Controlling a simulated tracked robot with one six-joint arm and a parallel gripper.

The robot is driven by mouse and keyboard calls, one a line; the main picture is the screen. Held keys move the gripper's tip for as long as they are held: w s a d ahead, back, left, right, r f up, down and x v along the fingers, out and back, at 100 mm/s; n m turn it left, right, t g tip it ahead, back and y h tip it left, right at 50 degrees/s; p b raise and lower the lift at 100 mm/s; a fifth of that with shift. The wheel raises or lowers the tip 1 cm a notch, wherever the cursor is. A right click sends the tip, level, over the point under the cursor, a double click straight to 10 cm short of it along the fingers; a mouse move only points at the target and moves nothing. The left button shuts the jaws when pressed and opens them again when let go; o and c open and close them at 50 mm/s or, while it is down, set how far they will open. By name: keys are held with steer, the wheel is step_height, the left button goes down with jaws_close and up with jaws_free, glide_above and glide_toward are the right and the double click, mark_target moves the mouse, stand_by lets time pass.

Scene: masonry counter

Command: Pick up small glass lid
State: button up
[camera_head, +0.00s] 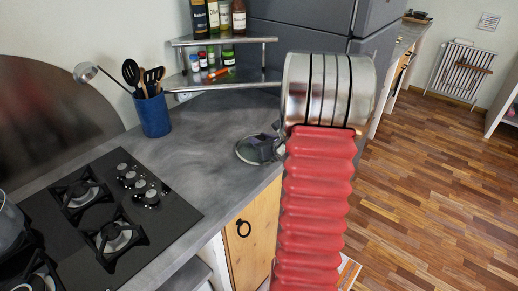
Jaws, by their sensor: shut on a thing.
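The small glass lid (246,151) appears as a rounded, dark-rimmed, see-through piece at the right edge of the grey counter. My gripper (270,143) shows only in part beside it, at its right side. My own arm, with its red ribbed sleeve and metal rings, hides most of the gripper. The gripper is shut on the lid. I cannot tell whether the lid touches the counter or is held just above it.
A black gas hob (112,215) fills the left front, with a pot (8,222) at the far left. A blue utensil holder (154,117) stands at the back. A corner shelf (222,85) holds bottles and spice jars. The counter between hob and shelf is clear.

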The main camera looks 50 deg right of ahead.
mark_target(260, 138)
steer(key=shift+s+a+f, duration=0.1)
steer(key=shift+s+f, duration=0.05)
steer(key=shift+f, duration=0.15)
jaws_close()
step_height(260, 138, up, 10)
steer(key=shift+r, duration=0.2)
